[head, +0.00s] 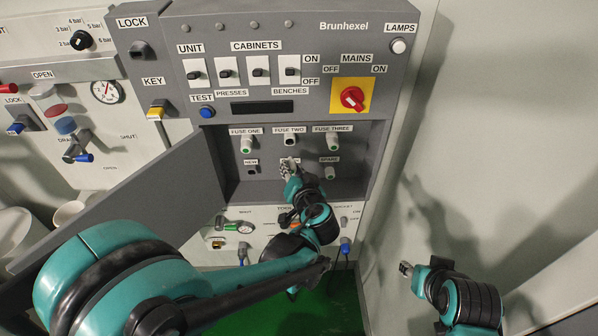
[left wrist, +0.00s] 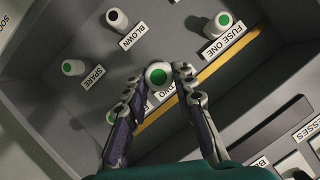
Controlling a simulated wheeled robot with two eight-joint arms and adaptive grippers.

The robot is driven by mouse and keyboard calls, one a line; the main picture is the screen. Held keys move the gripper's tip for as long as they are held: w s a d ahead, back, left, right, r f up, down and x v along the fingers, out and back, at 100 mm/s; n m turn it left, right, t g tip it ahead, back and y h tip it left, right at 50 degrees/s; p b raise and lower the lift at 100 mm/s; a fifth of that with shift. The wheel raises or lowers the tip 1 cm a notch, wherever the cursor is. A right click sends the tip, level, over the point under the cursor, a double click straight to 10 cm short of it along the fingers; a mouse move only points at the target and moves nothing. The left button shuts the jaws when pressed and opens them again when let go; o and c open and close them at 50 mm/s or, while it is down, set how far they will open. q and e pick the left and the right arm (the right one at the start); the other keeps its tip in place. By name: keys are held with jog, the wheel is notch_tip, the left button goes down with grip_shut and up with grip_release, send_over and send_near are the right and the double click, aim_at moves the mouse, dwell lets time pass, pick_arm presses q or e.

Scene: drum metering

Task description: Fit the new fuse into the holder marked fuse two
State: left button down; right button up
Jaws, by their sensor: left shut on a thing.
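The FUSE TWO label (head: 289,130) is in the middle of the upper row in the open recess. My left gripper (head: 290,163) reaches up into the recess from below, covering the middle of the lower row. In the left wrist view its fingers (left wrist: 160,73) are shut on a white fuse with a green end (left wrist: 158,75), beside the partly hidden TWO label (left wrist: 166,91). I cannot tell whether this fuse is seated. My right gripper (head: 406,269) is away at the lower right; its jaw state is unclear.
Green-ended fuses show under FUSE ONE (head: 247,145) and FUSE THREE (head: 332,144), and at SPARE (head: 330,172). A black-ended fuse stands at BLOWN (left wrist: 117,18). The cabinet door (head: 135,190) hangs open at left. Switches and a red mains knob (head: 352,98) sit above the recess.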

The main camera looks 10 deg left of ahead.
pick_arm(q)
jog(key=shift+w, duration=0.15)
jog(key=shift+w+a+b, duration=0.15)
jog(key=shift+w+a, duration=0.1)
jog(key=shift+w, duration=0.65)
jog(key=shift+w+a+b, duration=0.15)
jog(key=shift+w+a, duration=0.15)
jog(key=shift+w, duration=0.55)
jog(key=shift+w+a+b, duration=0.15)
jog(key=shift+w+a, duration=0.1)
jog(key=shift+w, duration=0.65)
jog(key=shift+w+a+b, duration=0.2)
jog(key=shift+w+a, duration=0.05)
jog(key=shift+w, duration=0.5)
jog(key=shift+w+a+b, duration=0.15)
jog(key=shift+w+a, duration=0.05)
jog(key=shift+w, duration=0.55)
jog(key=c, duration=1.2)
grip_release()
jog(key=shift+o, duration=0.2)
jog(key=v, duration=1.2)
